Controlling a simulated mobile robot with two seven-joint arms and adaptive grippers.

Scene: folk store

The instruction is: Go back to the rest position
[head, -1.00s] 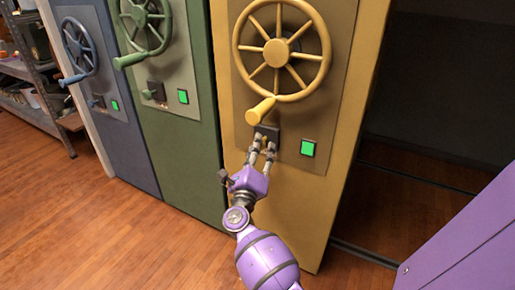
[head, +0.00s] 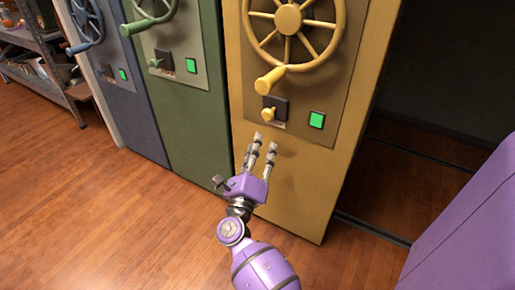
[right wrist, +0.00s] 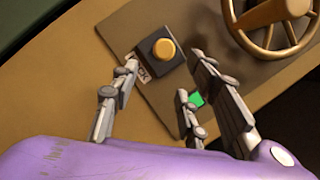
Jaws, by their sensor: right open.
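My right gripper (head: 263,147) is open and empty in the head view, in front of the yellow cabinet (head: 290,190) and a little below its yellow lock knob (head: 269,114). In the right wrist view, my right gripper (right wrist: 160,90) has its fingers spread, with the yellow knob (right wrist: 163,49) beyond them on a dark square plate. The fingers appear apart from the knob. My left gripper is not in view.
The yellow cabinet has a handwheel (head: 288,20) and a green-lit button (head: 316,120). Green (head: 195,120) and blue (head: 135,110) cabinets stand to its left. A dark gap with floor rails lies at right, beside a purple panel (head: 465,220). The wooden floor (head: 90,220) is clear.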

